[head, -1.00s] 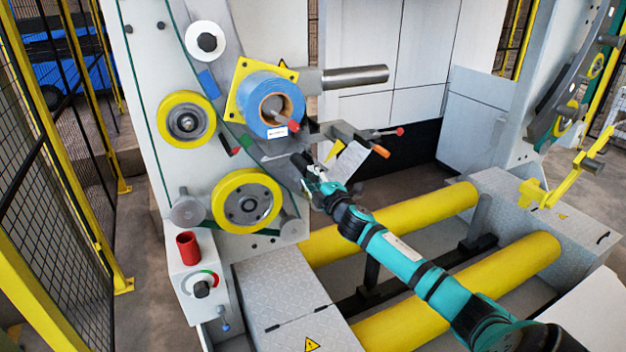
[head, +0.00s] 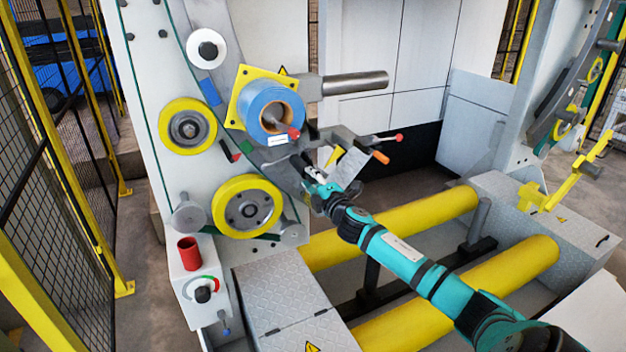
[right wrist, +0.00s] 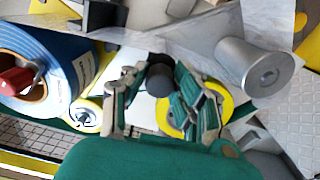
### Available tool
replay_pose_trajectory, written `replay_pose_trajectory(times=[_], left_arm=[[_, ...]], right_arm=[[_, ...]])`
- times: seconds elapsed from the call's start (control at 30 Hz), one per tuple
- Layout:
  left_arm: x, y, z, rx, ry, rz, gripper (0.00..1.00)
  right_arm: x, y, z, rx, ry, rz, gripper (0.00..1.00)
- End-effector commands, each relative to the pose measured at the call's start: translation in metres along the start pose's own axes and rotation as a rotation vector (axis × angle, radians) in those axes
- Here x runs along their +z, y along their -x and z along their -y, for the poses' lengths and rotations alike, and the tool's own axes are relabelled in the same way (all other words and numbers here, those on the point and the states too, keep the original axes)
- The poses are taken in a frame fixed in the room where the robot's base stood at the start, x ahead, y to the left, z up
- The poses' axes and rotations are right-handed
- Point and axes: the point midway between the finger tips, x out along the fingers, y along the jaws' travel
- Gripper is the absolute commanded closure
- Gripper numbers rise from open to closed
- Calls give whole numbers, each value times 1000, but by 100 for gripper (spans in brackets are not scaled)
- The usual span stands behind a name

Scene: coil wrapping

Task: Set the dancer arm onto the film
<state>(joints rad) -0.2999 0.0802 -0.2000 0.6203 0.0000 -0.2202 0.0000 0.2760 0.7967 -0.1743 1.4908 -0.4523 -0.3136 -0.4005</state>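The film roll (head: 266,99) is blue with a hollow core and sits in front of a yellow plate on the white machine face. A red-tipped rod shows at its core. My right gripper (head: 309,172) is below and right of the roll, beside a grey metal plate (head: 348,171). In the right wrist view its fingers (right wrist: 160,98) are spread, with a black round knob (right wrist: 160,78) between them; contact is unclear. A grey roller (right wrist: 250,66) is right of the fingers and the film roll (right wrist: 45,62) is left. I cannot tell which part is the dancer arm. My left gripper is out of view.
Two yellow wheels (head: 187,126) and a grey rod (head: 355,83) stick out around the roll. Red (head: 399,138) and orange (head: 381,158) handle tips stand close to my right gripper. Yellow tubes (head: 400,220) run below my arm. A mesh fence is at left.

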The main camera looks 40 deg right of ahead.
Motion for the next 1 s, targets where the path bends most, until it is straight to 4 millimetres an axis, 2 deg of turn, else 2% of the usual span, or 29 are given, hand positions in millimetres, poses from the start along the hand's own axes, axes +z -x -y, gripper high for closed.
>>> replay_pose_trajectory(times=[0.03, 0.13, 0.17, 0.4, 0.53, 0.67, 1.0], left_arm=[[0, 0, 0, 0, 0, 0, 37], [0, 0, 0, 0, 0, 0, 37], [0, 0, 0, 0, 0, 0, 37], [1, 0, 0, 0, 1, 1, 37], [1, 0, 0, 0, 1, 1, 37], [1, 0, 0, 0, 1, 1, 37], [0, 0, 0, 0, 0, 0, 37]], right_arm=[[-1, 0, 1, -2, 0, -2, 65], [0, 0, 1, -1, -1, -1, 52], [0, 0, 0, -1, -1, -1, 50], [0, 0, 0, 1, -2, 1, 50], [0, 8, 0, 0, -1, 0, 50], [0, 29, 1, -2, 1, -2, 50], [-1, 95, 2, -3, -1, -2, 50]])
